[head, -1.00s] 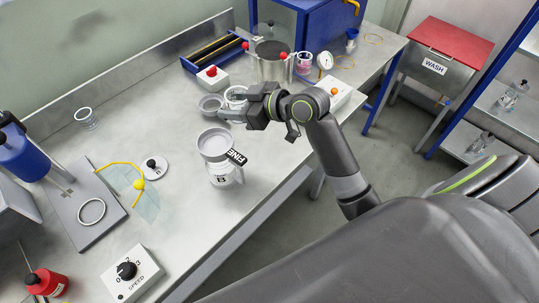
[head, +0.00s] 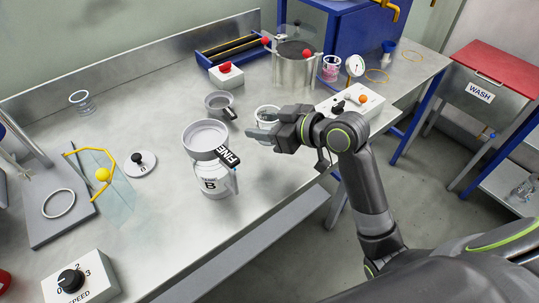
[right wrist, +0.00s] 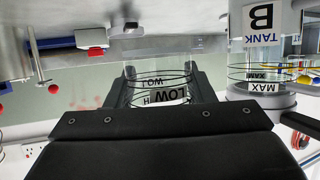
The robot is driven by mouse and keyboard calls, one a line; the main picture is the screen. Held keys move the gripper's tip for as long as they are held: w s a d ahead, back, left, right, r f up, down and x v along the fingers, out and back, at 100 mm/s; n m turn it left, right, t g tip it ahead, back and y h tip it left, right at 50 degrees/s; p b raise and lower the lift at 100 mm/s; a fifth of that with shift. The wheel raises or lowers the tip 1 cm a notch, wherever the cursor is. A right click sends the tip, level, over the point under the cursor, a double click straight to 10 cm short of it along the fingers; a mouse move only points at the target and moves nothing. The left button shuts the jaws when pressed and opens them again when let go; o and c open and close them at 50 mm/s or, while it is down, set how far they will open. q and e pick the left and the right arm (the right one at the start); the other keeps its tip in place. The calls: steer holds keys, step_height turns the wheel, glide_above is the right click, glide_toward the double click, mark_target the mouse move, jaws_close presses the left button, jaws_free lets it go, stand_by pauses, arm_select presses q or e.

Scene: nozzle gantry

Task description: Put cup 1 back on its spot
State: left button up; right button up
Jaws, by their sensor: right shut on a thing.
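My right gripper (head: 268,132) is shut on a clear cup (head: 267,112) with a pale rim, above or at the steel bench. In the right wrist view the cup (right wrist: 160,92) stands between the two fingers, with black level lines and a "LOW" label. I cannot read a number on it. Two amber rings lie on the bench at the right, a nearer one (head: 377,76) and a farther one (head: 411,56); both are empty. A cup with pink contents (head: 330,68) stands left of the nearer ring. Another clear cup (head: 81,103) stands at the far left. My left gripper is out of view.
Tank B (head: 214,182) with a "FINE" sieve (head: 205,138) stands left of the gripper. A small grey pan (head: 218,102) is behind it.

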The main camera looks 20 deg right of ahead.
mark_target(265, 158)
step_height(265, 158, down, 8)
steer(key=shift+r, duration=0.2)
steer(key=shift+b, duration=0.3)
steer(key=shift+f, duration=0.15)
steer(key=o, duration=0.9)
steer(key=shift+o, duration=0.2)
steer(key=shift+r, duration=0.25)
steer(key=v, duration=1.2)
steer(key=shift+f, duration=0.15)
